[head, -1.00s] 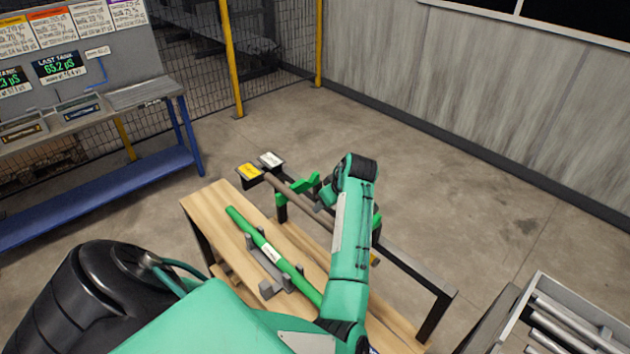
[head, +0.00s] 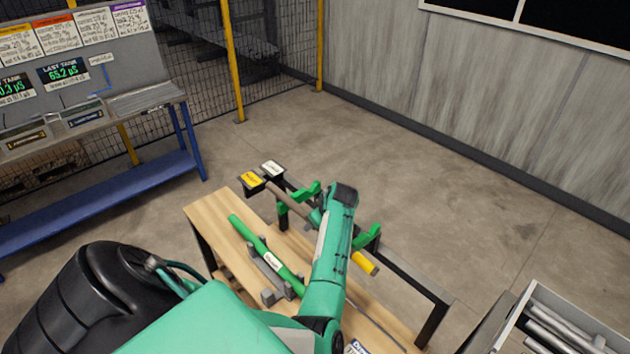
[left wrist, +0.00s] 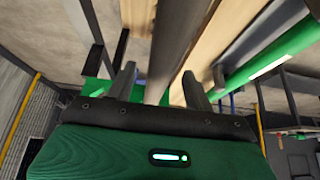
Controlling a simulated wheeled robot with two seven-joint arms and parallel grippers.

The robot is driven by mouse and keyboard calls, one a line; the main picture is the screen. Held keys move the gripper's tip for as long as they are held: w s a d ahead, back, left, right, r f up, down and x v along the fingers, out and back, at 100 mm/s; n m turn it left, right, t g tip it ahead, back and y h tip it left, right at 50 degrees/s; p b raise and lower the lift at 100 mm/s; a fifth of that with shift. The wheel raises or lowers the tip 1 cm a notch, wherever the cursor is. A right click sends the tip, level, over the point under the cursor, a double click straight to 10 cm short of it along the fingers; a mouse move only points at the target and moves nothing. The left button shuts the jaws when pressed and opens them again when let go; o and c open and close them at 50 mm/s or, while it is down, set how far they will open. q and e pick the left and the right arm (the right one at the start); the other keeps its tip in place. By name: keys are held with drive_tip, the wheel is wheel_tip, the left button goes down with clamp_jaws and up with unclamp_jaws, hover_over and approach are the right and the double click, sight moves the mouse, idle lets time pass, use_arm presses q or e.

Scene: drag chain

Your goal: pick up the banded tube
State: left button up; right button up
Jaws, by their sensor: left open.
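The banded tube is a grey-brown tube (head: 287,196) with a yellow end (head: 364,262). It lies along green holders (head: 307,192) at the far side of the wooden bench. My forearm hides its middle in the head view. My left gripper (left wrist: 158,90) is open. In the left wrist view the grey tube (left wrist: 178,45) runs between its two fingers, and I cannot tell whether they touch it. In the head view the gripper is mostly hidden by my wrist. My right gripper is not in view.
A green tube (head: 250,236) with a white label rests in grey cradles on the wooden bench (head: 205,212), beside the banded tube. Yellow and white tagged blocks stand at the far end. A tray of metal tubes (head: 560,325) is at the lower right.

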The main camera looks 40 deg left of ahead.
use_arm(q)
drive_tip(key=shift+c, duration=0.4)
clamp_jaws()
drive_tip(key=shift+r, duration=0.1)
